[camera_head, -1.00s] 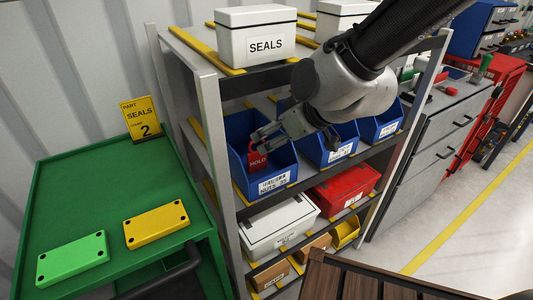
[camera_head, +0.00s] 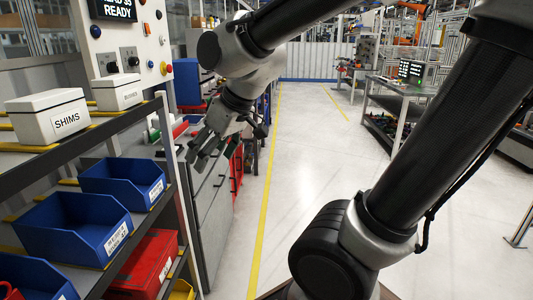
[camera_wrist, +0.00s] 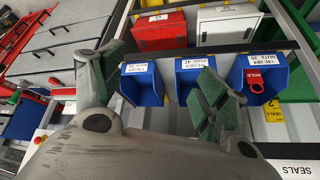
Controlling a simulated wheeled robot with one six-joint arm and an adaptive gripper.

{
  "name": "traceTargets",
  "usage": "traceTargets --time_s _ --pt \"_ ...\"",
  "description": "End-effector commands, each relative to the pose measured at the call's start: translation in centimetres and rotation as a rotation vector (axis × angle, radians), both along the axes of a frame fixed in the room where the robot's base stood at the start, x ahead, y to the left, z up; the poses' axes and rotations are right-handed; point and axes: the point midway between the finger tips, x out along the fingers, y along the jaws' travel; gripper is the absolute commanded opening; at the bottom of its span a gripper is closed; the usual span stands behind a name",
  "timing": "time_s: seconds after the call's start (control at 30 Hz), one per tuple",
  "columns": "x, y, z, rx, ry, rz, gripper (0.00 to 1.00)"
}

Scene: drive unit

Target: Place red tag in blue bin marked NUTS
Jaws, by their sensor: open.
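The red tag, marked HOLD (camera_wrist: 263,78), is in the rightmost blue bin (camera_wrist: 238,76) in the wrist view, against its inner side. That bin's label seems to read NUTS, though it is upside down and small. In the head view, part of the bin (camera_head: 45,282) shows at the bottom left corner, with a bit of red, likely the tag (camera_head: 8,290), in it. My gripper (camera_head: 203,152) is open and empty, in the air right of the shelf and clear of the bins. Its two spread fingers also show in the wrist view (camera_wrist: 162,82).
Two other blue bins (camera_head: 70,226) (camera_head: 122,187) share the shelf. A red bin (camera_head: 148,265) is below, and white SHIMS (camera_head: 48,117) and other boxes are above. A grey drawer cabinet (camera_head: 212,205) stands beyond. The floor (camera_head: 310,150) to the right is clear.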

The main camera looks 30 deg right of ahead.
Motion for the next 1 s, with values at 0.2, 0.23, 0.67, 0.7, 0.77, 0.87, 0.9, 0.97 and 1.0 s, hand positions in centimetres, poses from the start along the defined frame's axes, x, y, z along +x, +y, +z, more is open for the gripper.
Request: traceTargets --time_s 0.2,0.23,0.67,0.7,0.77,0.87,0.9,0.97,1.0 --pt "-8.5 -11.8 0.8 -0.070 0.092 -0.332 0.74" --pt "-9.3 -12.6 0.7 -0.077 0.103 -0.360 0.74" --pt "-11.7 -14.3 0.6 -0.094 0.133 -0.433 0.74" --pt "-11.7 -14.3 0.6 -0.093 0.132 -0.433 0.74" --pt "-11.6 -14.3 0.6 -0.094 0.131 -0.432 0.74" --pt "-11.6 -14.3 0.6 -0.093 0.132 -0.432 0.74" --pt "-11.6 -14.3 0.6 -0.093 0.132 -0.432 0.74" --pt "-11.6 -14.3 0.6 -0.093 0.132 -0.432 0.74" --pt "-11.6 -14.3 0.6 -0.093 0.132 -0.432 0.74"
